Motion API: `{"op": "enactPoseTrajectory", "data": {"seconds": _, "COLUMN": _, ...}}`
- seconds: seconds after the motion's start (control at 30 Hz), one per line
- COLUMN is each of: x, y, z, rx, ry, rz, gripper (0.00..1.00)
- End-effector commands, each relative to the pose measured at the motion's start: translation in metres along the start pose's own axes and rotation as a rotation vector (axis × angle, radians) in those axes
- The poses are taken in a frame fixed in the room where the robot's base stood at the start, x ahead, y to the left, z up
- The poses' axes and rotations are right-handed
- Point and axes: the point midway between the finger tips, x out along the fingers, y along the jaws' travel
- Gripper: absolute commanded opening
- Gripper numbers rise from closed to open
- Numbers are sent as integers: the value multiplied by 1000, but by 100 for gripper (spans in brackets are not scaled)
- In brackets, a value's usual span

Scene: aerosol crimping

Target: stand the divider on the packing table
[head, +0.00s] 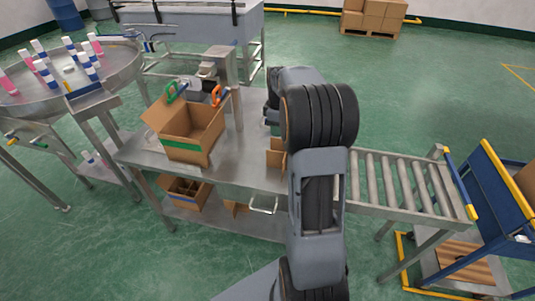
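The packing table (256,174) is a grey metal bench in the middle of the head view. A brown cardboard piece (276,155), which looks like the divider, shows at the table's right part, just left of my arm. My arm hides much of it, so I cannot tell whether it rests on the table or is held. My gripper (271,119) is mostly hidden behind my arm, above this piece. Its fingers cannot be made out.
An open carton (193,140) with a green stripe stands on the table's left part, with green and orange tools behind it. A lower-shelf box (186,191) holds cardboard partitions. A roller conveyor (398,183) adjoins at right. A round table (40,97) bears several cans.

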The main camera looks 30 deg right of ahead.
Motion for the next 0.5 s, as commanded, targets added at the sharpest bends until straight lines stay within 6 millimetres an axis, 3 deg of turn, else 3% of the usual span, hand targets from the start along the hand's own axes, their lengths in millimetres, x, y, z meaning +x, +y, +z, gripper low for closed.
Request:
{"op": "enactPoseTrajectory", "data": {"seconds": 0.1, "x": -27, "y": -44, "z": -16, "rx": 96, "ry": 27, "rz": 44, "gripper": 29}}
{"op": "enactPoseTrajectory", "data": {"seconds": 0.23, "x": -49, "y": -110, "z": -28, "rx": 259, "ry": 80, "rz": 91, "gripper": 29}}
{"op": "enactPoseTrajectory", "data": {"seconds": 0.4, "x": -56, "y": -188, "z": -24, "rx": 467, "ry": 168, "rz": 122, "gripper": 29}}
{"op": "enactPoseTrajectory", "data": {"seconds": 0.5, "x": -53, "y": -223, "z": -18, "rx": 568, "ry": 216, "rz": 124, "gripper": 29}}
